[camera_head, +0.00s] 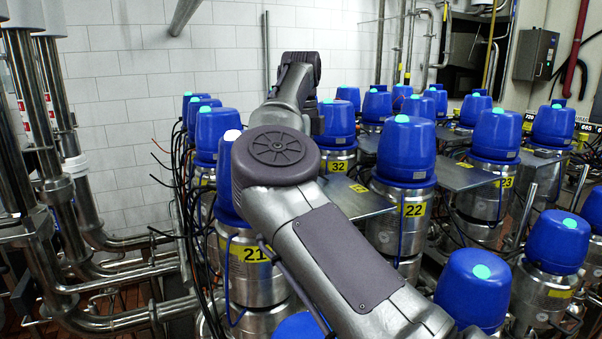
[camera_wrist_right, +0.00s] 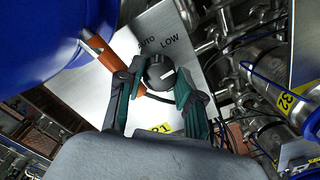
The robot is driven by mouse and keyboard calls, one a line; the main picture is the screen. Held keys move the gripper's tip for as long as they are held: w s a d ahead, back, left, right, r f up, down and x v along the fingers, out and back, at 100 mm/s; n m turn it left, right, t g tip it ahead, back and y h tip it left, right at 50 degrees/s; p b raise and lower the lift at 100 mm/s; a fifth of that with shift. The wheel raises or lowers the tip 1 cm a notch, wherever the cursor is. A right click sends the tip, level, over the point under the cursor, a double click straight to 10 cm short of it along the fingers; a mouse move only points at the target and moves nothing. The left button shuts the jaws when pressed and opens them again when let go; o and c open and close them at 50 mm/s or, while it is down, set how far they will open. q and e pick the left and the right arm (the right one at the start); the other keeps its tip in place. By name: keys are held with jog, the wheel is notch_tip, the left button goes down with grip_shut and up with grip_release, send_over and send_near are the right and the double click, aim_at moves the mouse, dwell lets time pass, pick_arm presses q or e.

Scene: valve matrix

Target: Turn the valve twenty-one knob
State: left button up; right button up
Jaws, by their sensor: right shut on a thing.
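The valve twenty-one knob (camera_wrist_right: 160,71) is a small black dial with a white pointer line, on a metal plate (camera_wrist_right: 185,40) lettered AUTO and LOW. A yellow label ending in 21 (camera_wrist_right: 159,128) is partly hidden below it. My right gripper (camera_wrist_right: 160,80) has its two green-padded fingers on either side of the knob, shut on it. In the head view, the blue-capped valve labelled 21 (camera_head: 250,254) stands behind my right arm, which hides the knob and the gripper. My left gripper is not in view.
An orange-brown cylinder (camera_wrist_right: 98,46) lies close by the left finger in the wrist view. Other blue-capped valves, such as 22 (camera_head: 402,211), crowd around, with metal plates between them. Hanging cables (camera_head: 190,215) and steel pipes (camera_head: 75,175) stand at the left.

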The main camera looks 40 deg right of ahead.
jog(key=shift+r+n, duration=0.15)
jog(key=shift+n, duration=0.25)
jog(key=o, duration=1.1)
jog(key=shift+o, duration=0.2)
jog(key=shift+s+r, duration=0.1)
jog(key=shift+r, duration=3.6)
